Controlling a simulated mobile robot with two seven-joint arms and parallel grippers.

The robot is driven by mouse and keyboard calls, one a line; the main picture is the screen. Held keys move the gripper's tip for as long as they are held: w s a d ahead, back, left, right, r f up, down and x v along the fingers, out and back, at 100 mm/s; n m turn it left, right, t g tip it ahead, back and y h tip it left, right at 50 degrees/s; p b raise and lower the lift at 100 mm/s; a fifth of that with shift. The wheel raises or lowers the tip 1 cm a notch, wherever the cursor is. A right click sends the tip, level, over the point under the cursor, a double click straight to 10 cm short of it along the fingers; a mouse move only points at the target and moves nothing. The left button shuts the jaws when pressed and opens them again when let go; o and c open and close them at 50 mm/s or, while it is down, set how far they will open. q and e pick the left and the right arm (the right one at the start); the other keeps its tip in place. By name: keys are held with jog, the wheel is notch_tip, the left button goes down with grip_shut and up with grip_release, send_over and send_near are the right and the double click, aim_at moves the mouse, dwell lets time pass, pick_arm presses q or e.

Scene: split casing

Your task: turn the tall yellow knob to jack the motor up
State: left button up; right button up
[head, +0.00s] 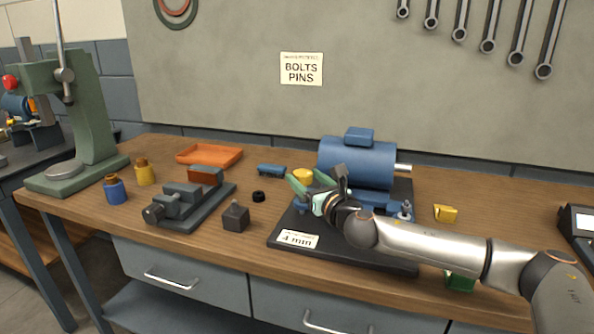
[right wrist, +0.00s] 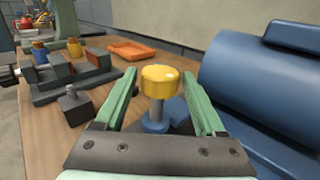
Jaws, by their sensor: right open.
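The yellow knob (right wrist: 160,80) stands upright on a short metal stem with a blue collar below it, in the right wrist view. It also shows in the head view (head: 303,176), left of the blue motor (head: 362,163). The motor sits on a black base plate (head: 287,252). My right gripper (head: 305,186) is open at the knob. In the right wrist view its two green fingers (right wrist: 162,90) stand on either side of the knob, with a gap on both sides. My left gripper is not in view.
A vise (head: 184,206), a dark block (head: 235,217) and an orange tray (head: 209,155) lie to the left on the bench. A green press (head: 88,120) stands at the far left. A small yellow part (head: 445,213) lies right of the plate.

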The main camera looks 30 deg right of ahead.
jog(key=shift+w+d, duration=0.15)
jog(key=shift+w, duration=1.1)
jog(key=shift+w+d, duration=0.1)
jog(key=shift+w, duration=1.1)
